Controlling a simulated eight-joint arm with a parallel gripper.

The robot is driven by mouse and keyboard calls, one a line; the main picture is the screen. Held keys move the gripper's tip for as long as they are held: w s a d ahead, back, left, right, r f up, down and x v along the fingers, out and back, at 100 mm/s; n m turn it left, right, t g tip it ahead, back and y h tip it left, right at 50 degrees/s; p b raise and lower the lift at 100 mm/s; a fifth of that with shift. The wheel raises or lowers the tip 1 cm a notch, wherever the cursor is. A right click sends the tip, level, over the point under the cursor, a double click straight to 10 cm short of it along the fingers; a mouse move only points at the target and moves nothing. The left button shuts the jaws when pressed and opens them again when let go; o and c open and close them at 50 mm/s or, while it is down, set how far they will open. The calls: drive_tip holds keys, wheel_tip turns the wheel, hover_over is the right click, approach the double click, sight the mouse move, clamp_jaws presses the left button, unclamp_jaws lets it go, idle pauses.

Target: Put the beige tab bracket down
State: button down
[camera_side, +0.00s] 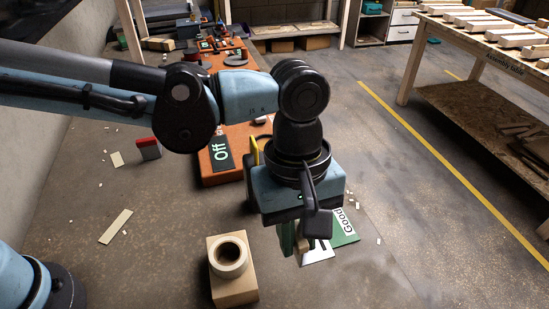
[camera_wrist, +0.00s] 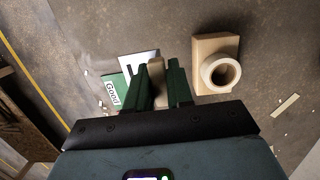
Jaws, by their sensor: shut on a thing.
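My gripper (camera_side: 296,240) hangs low over the floor near the middle of the side view, its green fingers pointing down. In the wrist view the two green fingers (camera_wrist: 160,72) are shut on the beige tab bracket (camera_wrist: 156,67), whose rounded end shows between them. In the side view the bracket is mostly hidden by the fingers. A green card marked "Good" (camera_side: 347,222) lies beneath and beyond the gripper; it also shows in the wrist view (camera_wrist: 111,91). A white card (camera_side: 318,255) with a dark mark lies beside it, partly behind the fingers. The bracket's height above the cards is unclear.
A wooden block (camera_side: 235,293) with a beige ring (camera_side: 229,254) on it stands left of the gripper. An orange board (camera_side: 218,174) with an "Off" label (camera_side: 221,152) lies behind. Small scraps are scattered about. The floor right of the cards is mostly clear.

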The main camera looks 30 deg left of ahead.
drive_tip(key=w+a+f, duration=0.1)
drive_tip(key=w+f, duration=0.1)
drive_tip(key=w, duration=0.1)
drive_tip(key=w+a+f, duration=0.1)
drive_tip(key=w, duration=0.2)
drive_tip(key=w+a+f, duration=0.1)
drive_tip(key=w+f, duration=0.1)
drive_tip(key=w, duration=0.1)
drive_tip(key=shift+f, duration=2.35)
drive_tip(key=shift+f, duration=0.15)
drive_tip(key=c, duration=1)
unclamp_jaws()
wheel_tip(320, 180, up, 12)
drive_tip(key=w+a, duration=0.1)
drive_tip(key=shift+w+a, duration=0.1)
